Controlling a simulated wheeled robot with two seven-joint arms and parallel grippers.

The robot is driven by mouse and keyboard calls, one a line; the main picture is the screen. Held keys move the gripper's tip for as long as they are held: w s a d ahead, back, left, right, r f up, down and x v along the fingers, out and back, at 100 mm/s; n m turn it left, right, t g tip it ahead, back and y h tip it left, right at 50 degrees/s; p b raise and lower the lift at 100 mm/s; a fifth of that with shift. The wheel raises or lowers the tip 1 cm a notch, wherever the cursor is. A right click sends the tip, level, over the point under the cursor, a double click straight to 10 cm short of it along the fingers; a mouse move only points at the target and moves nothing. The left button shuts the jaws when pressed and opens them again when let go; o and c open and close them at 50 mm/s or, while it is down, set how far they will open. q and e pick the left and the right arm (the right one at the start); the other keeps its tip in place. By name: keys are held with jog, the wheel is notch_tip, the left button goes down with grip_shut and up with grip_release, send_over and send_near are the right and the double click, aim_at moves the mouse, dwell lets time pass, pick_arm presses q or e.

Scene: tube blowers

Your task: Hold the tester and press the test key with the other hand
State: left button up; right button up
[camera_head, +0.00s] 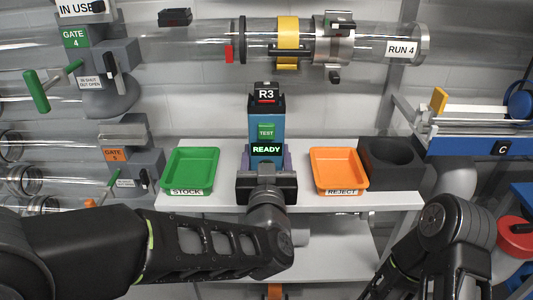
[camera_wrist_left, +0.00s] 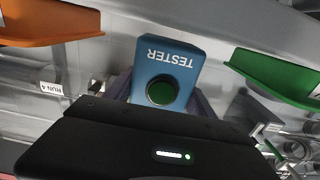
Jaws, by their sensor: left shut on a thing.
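The blue tester (camera_head: 279,133) stands upright at the middle of the white shelf in the head view. Its green TEST key (camera_head: 266,131) faces me above a lit READY display (camera_head: 266,149). In the left wrist view the tester (camera_wrist_left: 172,62) shows upside-down TESTER lettering and a round green button (camera_wrist_left: 161,91). My right arm shows at lower right; its gripper is not visible.
A green STOCK tray (camera_head: 190,190) is left of the tester and an orange REJECT tray (camera_head: 340,187) is right. A black holder (camera_head: 391,180) with a round opening stands beside REJECT. Clear tube RUN 4 (camera_head: 380,45) crosses above. GATE 4's green handle (camera_head: 38,92) is at upper left.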

pick_arm(q)
jog(key=shift+f+b, duration=0.45)
jog(key=shift+f, duration=0.15)
pick_arm(e)
jog(key=shift+w+f, duration=0.1)
jog(key=shift+f, duration=0.35)
pick_arm(q)
jog(key=o, duration=1.2)
jog(key=shift+c, duration=0.2)
jog(key=c, duration=1)
pick_arm(e)
jog(key=shift+c, duration=0.5)
grip_shut()
